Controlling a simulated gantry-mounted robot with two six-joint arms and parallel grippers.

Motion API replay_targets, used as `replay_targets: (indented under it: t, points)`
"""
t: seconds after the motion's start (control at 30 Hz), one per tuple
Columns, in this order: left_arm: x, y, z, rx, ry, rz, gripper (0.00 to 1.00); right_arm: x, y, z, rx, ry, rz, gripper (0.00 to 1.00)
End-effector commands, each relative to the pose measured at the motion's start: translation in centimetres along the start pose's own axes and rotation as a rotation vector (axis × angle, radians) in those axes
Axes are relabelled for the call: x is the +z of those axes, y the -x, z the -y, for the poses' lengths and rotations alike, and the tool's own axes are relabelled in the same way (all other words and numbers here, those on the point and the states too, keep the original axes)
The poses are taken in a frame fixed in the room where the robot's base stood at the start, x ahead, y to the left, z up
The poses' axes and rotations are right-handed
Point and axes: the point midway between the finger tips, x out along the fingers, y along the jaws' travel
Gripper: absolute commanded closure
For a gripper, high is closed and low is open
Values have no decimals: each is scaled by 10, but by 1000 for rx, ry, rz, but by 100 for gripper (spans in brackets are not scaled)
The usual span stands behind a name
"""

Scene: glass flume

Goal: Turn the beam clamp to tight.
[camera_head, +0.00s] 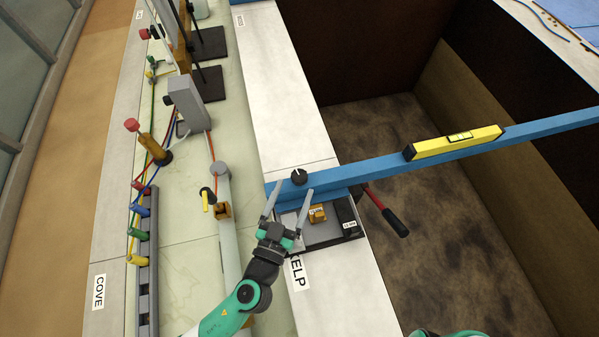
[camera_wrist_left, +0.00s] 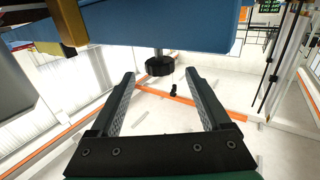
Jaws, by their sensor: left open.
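A black round knob (camera_head: 299,177) with a pale mark on top sits at the near end of the blue beam (camera_head: 362,170); I take it for the beam clamp. The knob (camera_wrist_left: 159,66) also shows in the left wrist view, beside the blue beam (camera_wrist_left: 185,25), which fills the top. My left gripper (camera_head: 294,188) is open, its two fingers pointing at the knob. In the left wrist view the knob lies centred between the fingertips (camera_wrist_left: 160,75), with visible gaps to both. No contact shows. The mark's setting is too small to read. My right gripper is out of view.
A grey tray (camera_head: 322,232) with an orange block and a dark block lies beside the fingers. A red and black handle (camera_head: 388,213) juts out over the deep pit. A yellow level (camera_head: 455,141) rests on the beam. Cables and coloured plugs line the left.

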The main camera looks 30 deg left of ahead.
Motion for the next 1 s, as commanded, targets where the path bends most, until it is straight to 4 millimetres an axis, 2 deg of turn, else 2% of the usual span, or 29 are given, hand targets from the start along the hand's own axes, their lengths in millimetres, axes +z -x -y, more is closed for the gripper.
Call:
replay_targets:
  t: [0.1,0.23,0.37,0.6,1.0]
  points:
    - [-2,-27,1,-4,1,-1,19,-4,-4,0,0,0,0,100]
    - [-1,-45,0,-1,-1,-1,19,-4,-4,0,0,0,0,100]
    - [0,-53,0,0,-1,0,19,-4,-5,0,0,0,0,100]
    - [0,-53,0,0,0,0,21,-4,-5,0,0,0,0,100]
    - [0,-53,0,1,0,0,93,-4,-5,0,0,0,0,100]
